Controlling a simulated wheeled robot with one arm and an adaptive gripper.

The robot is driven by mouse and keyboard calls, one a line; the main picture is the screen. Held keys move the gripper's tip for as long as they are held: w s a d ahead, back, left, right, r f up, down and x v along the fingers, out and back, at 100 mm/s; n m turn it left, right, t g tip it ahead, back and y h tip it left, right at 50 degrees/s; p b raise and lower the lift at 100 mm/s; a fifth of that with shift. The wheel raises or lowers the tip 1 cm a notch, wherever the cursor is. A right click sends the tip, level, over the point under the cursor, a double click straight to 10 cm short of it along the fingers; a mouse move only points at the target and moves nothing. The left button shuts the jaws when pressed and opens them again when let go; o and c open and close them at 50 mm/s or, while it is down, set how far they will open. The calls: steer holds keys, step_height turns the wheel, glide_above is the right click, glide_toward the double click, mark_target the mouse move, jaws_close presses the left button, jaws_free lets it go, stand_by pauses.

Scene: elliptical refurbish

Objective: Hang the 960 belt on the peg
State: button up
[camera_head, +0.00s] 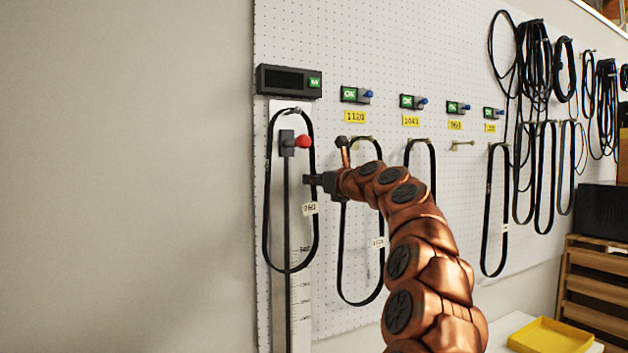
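A black belt loop (266,215) hangs at the left over the measuring board, around the slider with the red knob (303,141). A small white tag (310,208) on its right strand looks like 960, though the print is hard to read. My gripper (312,181) is at that right strand, just above the tag. The fingers are small and dark, so I cannot tell if they are closed on the belt or only beside it. A bare peg (462,144) sticks out under the yellow label (456,125) that seems to read 960.
Belts hang on the neighbouring pegs, including a tagged one (341,255) behind my arm and one (487,215) right of the bare peg. Dark belt bundles (536,60) hang at upper right. A yellow tray (550,336) and wooden rack (597,285) stand at lower right.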

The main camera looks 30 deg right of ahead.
steer(key=shift+o, duration=1.2)
steer(key=shift+s, duration=0.1)
steer(key=s, duration=1.1)
steer(key=shift+s+d, duration=0.4)
steer(key=shift+d, duration=0.05)
